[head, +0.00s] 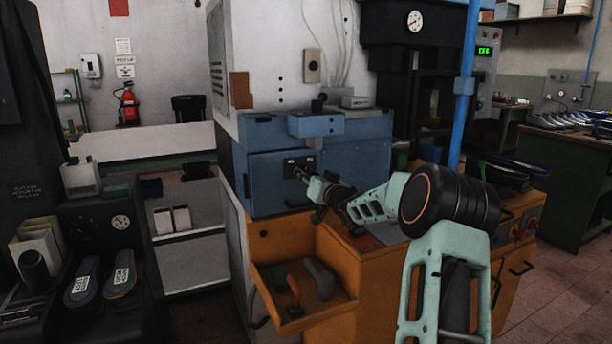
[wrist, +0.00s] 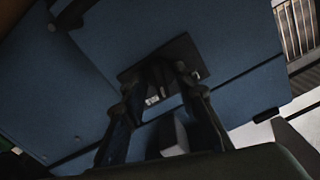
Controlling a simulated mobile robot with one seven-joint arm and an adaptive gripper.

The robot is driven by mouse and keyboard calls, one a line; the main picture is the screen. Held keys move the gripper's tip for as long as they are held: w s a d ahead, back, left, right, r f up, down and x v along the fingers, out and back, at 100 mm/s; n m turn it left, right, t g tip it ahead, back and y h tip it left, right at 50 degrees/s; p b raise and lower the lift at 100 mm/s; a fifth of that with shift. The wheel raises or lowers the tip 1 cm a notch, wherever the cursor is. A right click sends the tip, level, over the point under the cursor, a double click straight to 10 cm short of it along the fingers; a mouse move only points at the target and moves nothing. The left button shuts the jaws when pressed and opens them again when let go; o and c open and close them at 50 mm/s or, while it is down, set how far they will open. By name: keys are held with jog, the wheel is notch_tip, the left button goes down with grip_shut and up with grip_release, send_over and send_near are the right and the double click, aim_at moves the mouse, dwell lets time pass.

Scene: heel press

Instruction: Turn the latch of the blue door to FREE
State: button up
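The blue door (head: 272,190) is shut on the front of the blue cabinet; in the wrist view it fills much of the picture (wrist: 95,40). A dark latch plate (head: 291,163) with small pale marks sits at the door's upper right; it also shows in the wrist view (wrist: 143,73). My gripper (head: 302,175) reaches in from the right, its tips right at the plate. In the wrist view its two dark fingers (wrist: 162,85) stand apart in front of the plate. The latch handle is dark and mostly hidden between them; I cannot read its setting or tell whether the fingers touch it.
An open orange drawer (head: 285,325) with a red-handled tool (head: 293,290) and a grey curved piece (head: 320,280) juts out below the door. A blue pole (head: 463,110) stands behind my arm. Shoe soles (head: 120,275) lie on the dark machine at left.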

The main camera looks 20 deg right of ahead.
grip_shut()
jog(key=shift+f+n+b, duration=0.1)
jog(key=shift+n+b, duration=0.25)
jog(key=shift+n, duration=0.05)
jog(key=n+b, duration=0.6)
jog(key=n, duration=0.5)
jog(key=shift+b, duration=0.35)
jog(key=shift+n, duration=0.4)
